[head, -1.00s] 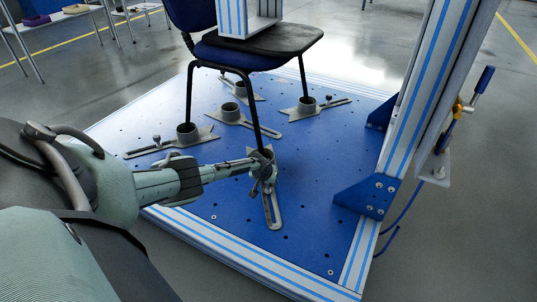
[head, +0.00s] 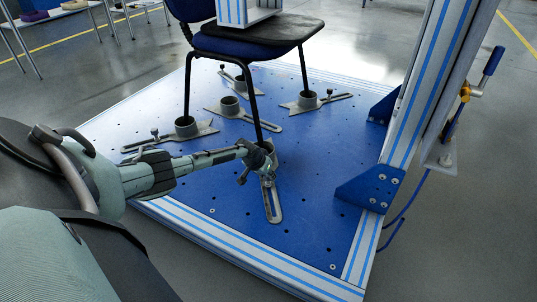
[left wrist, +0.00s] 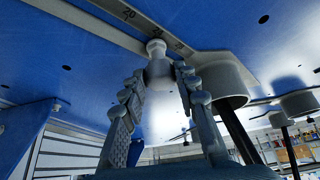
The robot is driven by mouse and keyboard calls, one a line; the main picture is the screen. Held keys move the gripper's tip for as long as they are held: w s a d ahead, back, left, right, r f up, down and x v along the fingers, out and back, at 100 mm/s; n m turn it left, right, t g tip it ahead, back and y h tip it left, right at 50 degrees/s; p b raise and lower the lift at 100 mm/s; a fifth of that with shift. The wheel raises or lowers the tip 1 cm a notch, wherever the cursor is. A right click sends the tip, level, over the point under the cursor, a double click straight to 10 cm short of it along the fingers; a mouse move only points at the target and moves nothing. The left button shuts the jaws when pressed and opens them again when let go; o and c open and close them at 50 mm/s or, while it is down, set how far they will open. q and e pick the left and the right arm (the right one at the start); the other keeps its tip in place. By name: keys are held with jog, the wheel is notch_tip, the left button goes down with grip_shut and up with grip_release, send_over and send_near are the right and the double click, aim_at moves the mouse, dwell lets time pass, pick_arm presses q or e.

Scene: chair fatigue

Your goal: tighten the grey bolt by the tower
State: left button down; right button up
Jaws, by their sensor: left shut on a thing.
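The grey bolt (left wrist: 157,68) has a round knob and stands in the slotted metal foot clamp at the chair's front leg. My left gripper (left wrist: 161,84) has its two ridged fingers on either side of the knob, shut on it. In the head view my left gripper (head: 258,168) is low beside the front leg's cup, and its fingers largely hide the bolt. The slotted plate (head: 273,205) runs forward from there on the blue base. The tower (head: 424,85) is the upright aluminium column to the right. My right gripper is not in view.
The chair (head: 262,40) stands with its legs in cups on the blue base plate (head: 310,220). Other slotted clamps (head: 170,140) with bolts lie left and behind. A blue bracket (head: 368,188) braces the tower. The plate's front right is clear.

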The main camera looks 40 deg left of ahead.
pick_arm(q)
jog(key=shift+s+f+m+h+b, duration=0.1)
jog(key=shift+f+m+h+b, duration=0.2)
jog(key=shift+m+b, duration=0.2)
jog(key=shift+r+m, duration=0.25)
jog(key=shift+m, duration=0.15)
jog(key=c, duration=1.2)
grip_release()
jog(key=shift+o, duration=0.2)
jog(key=shift+r+n+p, duration=0.2)
jog(key=shift+n+p, duration=0.2)
jog(key=shift+p, duration=0.35)
jog(key=n+y+p, duration=0.1)
jog(key=n+p, duration=0.1)
jog(key=p, duration=0.1)
jog(key=shift+d, duration=0.15)
jog(key=shift+f+n+y+p, duration=0.15)
jog(key=shift+n+y+p, duration=0.15)
jog(key=shift+n+p, duration=0.4)
